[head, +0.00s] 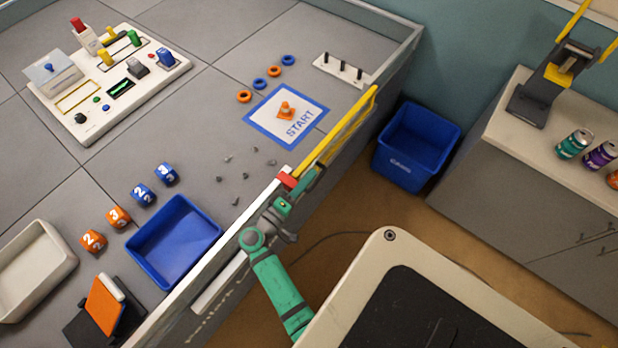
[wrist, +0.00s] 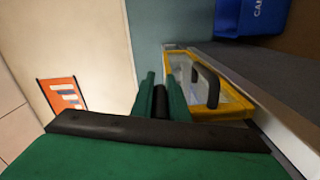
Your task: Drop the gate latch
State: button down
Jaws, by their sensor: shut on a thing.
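The yellow-framed gate (head: 340,130) stands in the side wall of the grey field, roughly in line with the wall. A red latch piece (head: 288,181) sits at the gate's near end, by the white wall top. My green gripper (head: 312,178) is right beside this piece, on the outer side of the gate. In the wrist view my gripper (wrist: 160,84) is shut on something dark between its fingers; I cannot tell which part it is. The gate's clear panel and yellow frame (wrist: 232,113) show to the right of the fingers, with a black handle (wrist: 208,85) apart from them.
A blue bin (head: 415,145) stands on the floor beyond the gate. A cabinet (head: 540,185) with cans is at the right. Inside the field are a START mat (head: 262,128), a blue tray (head: 172,240), numbered cubes and small grey bits. A cable lies on the floor.

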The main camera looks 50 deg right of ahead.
jog(key=shift+f, duration=0.1)
jog(key=c, duration=1.7)
grip_release()
jog(key=shift+c, duration=0.2)
jog(key=shift+a, duration=0.1)
jog(key=a, duration=1)
jog(key=shift+a, duration=0.35)
jog(key=shift+w, duration=0.1)
